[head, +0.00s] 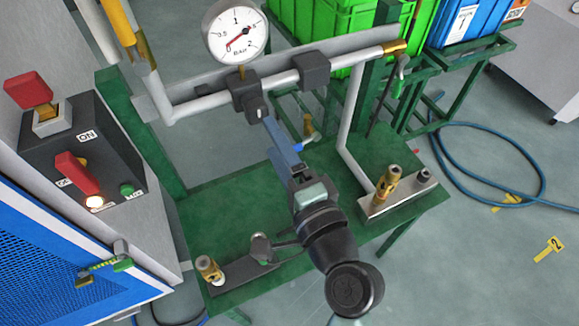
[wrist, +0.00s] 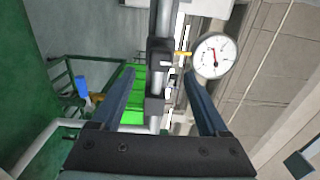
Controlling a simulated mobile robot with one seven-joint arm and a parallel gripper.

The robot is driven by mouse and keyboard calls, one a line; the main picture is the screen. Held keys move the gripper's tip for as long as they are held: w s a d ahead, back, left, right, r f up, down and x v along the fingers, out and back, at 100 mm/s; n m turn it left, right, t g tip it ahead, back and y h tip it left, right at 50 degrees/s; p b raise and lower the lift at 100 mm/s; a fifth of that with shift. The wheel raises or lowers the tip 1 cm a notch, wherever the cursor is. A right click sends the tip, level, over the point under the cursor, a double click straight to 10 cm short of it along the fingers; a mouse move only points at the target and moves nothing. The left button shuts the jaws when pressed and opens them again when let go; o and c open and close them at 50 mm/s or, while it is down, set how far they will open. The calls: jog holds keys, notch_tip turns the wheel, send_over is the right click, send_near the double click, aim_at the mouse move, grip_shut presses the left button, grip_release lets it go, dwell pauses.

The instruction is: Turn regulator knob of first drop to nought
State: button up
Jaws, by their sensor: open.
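My gripper (head: 266,120) is open in the head view, its blue fingers pointing up toward the horizontal pipe (head: 290,78) and its black clamps. In the wrist view, my gripper (wrist: 160,73) shows both fingers apart, with nothing held; the pipe and a clamp (wrist: 155,105) show in the gap beyond. Two brass fittings stand on plates on the green bench, one at front left (head: 210,268) and one at right (head: 388,185). A dark round knob (head: 424,175) is beside the right one, and a dark-and-green part (head: 262,243) is near the left one. I cannot tell which is the first-drop regulator knob.
A pressure gauge (head: 236,32) sits above the pipe, its red needle pointing lower left; it also shows in the wrist view (wrist: 214,55). A small brass valve with a blue end (head: 305,128) is behind my gripper. A switch box (head: 85,150) stands left, and crates (head: 345,35) stand behind.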

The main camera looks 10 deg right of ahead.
jog(key=v, duration=0.5)
jog(key=shift+s+b, duration=0.15)
jog(key=shift+b, duration=0.15)
jog(key=w+a+r+n+t, duration=0.1)
jog(key=w+r+n, duration=0.15)
jog(key=r, duration=0.45)
jog(key=w+a+r+n+t+h, duration=0.1)
jog(key=w+r+n+t, duration=0.1)
jog(key=r+n, duration=0.35)
jog(key=w+a+r+n+t, duration=0.1)
jog(key=w+r, duration=0.1)
jog(key=r, duration=0.6)
jog(key=s+r+n+t+h+p, duration=0.1)
jog(key=r+p, duration=0.4)
jog(key=r, duration=0.7)
jog(key=s+r+n+t+h+p, duration=0.2)
jog(key=s+r+t+p, duration=0.1)
jog(key=r, duration=1)
jog(key=s+a+r+n+t+h+p, duration=0.1)
jog(key=s+r+p, duration=0.3)
jog(key=r+p, duration=0.4)
notch_tip(320, 180, up, 5)
jog(key=shift+s+f+n+t+h, duration=0.15)
jog(key=shift+f+n+t+h, duration=0.15)
jog(key=shift+n+t, duration=0.3)
